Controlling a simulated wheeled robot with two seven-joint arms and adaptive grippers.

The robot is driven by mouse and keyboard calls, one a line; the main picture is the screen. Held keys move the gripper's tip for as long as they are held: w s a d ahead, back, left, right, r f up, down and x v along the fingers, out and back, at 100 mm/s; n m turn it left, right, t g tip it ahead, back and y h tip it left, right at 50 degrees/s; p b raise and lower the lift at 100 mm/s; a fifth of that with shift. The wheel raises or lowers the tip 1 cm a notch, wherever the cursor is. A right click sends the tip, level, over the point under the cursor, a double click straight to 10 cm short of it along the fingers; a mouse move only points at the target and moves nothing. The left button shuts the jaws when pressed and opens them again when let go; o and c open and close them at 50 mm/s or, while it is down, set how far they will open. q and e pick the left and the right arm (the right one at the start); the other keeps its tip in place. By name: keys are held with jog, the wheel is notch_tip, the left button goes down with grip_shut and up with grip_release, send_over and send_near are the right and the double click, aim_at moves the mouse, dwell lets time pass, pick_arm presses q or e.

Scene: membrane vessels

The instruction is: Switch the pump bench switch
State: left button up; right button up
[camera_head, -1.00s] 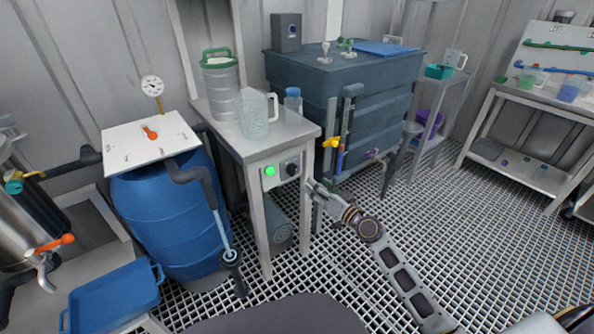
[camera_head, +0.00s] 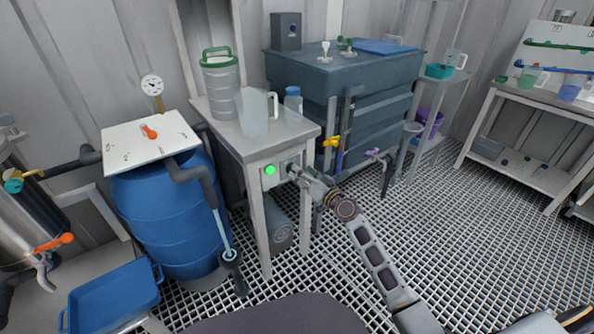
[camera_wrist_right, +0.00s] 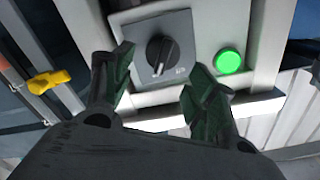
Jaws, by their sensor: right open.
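The pump bench switch is a black rotary knob (camera_wrist_right: 160,52) on a grey plate (camera_wrist_right: 181,22), fixed to the front of the small metal bench (camera_head: 238,146). A lit green lamp (camera_head: 270,170) sits beside it, and the lamp also shows in the right wrist view (camera_wrist_right: 228,61). My right gripper (camera_head: 297,172) is at the switch and largely covers it in the head view. In the right wrist view the right gripper's fingers (camera_wrist_right: 160,92) are open, with the knob ahead between them; contact cannot be told. My left gripper is not in view.
A clear jug (camera_head: 253,113), a green-lidded canister (camera_head: 220,80) and a bottle (camera_head: 293,102) stand on the bench top. A blue barrel (camera_head: 165,220) is to the left. A dark tank (camera_head: 345,85) with a yellow-handled tap (camera_head: 332,142) is to the right.

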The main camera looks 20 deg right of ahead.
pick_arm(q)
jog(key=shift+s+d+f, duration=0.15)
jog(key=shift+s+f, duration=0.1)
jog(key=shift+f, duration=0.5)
pick_arm(e)
jog(key=x, duration=0.3)
jog(key=shift+w+a, duration=0.15)
jog(key=shift+w, duration=0.1)
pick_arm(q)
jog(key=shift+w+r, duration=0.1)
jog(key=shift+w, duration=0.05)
pick_arm(e)
jog(key=shift+c, duration=0.6)
jog(key=c, duration=0.8)
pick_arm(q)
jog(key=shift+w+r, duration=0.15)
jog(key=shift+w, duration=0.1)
